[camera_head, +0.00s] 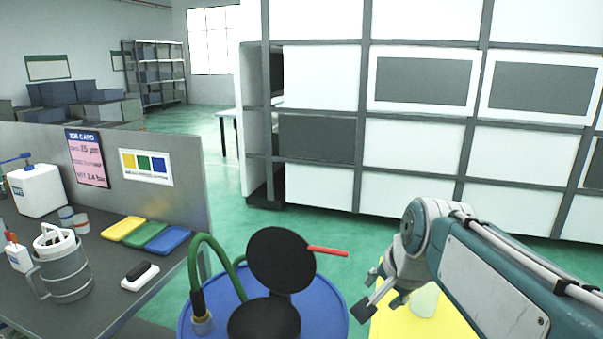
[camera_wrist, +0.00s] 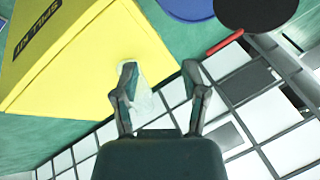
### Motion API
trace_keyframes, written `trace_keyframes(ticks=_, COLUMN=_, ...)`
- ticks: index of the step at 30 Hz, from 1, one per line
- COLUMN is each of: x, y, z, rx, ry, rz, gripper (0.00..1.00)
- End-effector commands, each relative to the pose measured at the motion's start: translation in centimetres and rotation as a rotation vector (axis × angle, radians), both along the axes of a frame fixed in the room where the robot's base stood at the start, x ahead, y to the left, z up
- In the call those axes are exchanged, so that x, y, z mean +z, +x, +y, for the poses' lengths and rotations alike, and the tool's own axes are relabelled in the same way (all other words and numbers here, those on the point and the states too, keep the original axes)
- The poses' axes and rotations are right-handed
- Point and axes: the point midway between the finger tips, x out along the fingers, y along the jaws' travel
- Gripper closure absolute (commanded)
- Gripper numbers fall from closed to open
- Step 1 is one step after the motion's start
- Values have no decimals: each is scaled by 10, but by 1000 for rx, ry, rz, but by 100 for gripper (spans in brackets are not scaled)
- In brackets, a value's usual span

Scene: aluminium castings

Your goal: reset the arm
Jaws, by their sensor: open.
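My gripper (camera_head: 372,290) hangs at the end of my teal and grey arm, at the lower right of the head view. In the wrist view my gripper (camera_wrist: 160,72) has its two fingers spread apart, with nothing clamped between them. Beyond the fingers is a yellow box (camera_wrist: 85,55) with dark lettering that seems to read "SPILL KIT"; its yellow top (camera_head: 390,326) also shows below my gripper. A pale, crumpled-looking piece (camera_wrist: 146,104) lies on or against the yellow box, partly behind the left finger. It also shows in the head view (camera_head: 424,300), beside my gripper.
A blue drum (camera_head: 335,300) stands left of my gripper, with black discs (camera_head: 281,258), a red handle (camera_head: 328,251) and a green hose (camera_head: 215,250). A grey bench (camera_head: 95,318) with bottles, a mug and colored trays is at left. White wall panels (camera_head: 415,150) stand behind; green floor lies between.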

Motion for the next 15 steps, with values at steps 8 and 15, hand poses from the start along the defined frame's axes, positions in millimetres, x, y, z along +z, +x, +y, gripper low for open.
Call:
trace_keyframes(ticks=8, x=-22, y=-75, z=-8, rx=280, ry=-201, rz=-34, gripper=43)
trace_keyframes(ticks=15, x=-52, y=-131, z=-15, rx=519, ry=-370, rz=-48, gripper=43)
